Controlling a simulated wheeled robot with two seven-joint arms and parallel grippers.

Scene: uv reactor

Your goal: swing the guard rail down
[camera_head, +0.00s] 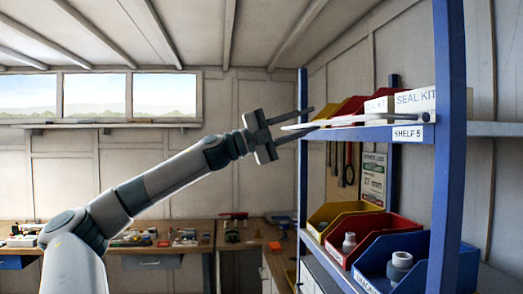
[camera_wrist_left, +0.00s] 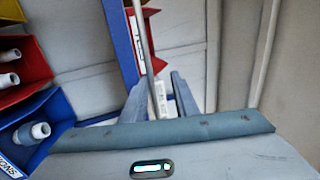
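The guard rail (camera_head: 350,121) is a thin pale bar at the height of the SHELF 5 board. It runs from the blue post on the right out to the left, roughly level, and its free end lies between my left gripper's fingers. My left gripper (camera_head: 316,118) is open, one finger above the bar and one below in the head view. In the left wrist view the rail (camera_wrist_left: 145,40) comes down from the top between the spread fingers of the left gripper (camera_wrist_left: 158,90), with gaps beside it. Contact is not visible. My right gripper is not in view.
Blue posts (camera_head: 449,150) frame the shelving. A white SEAL KIT box (camera_head: 415,100) and red and yellow bins stand on the upper shelf. Yellow, red and blue bins (camera_head: 440,262) with fittings sit below. A cluttered workbench (camera_head: 110,222) lines the back wall; the left air space is clear.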

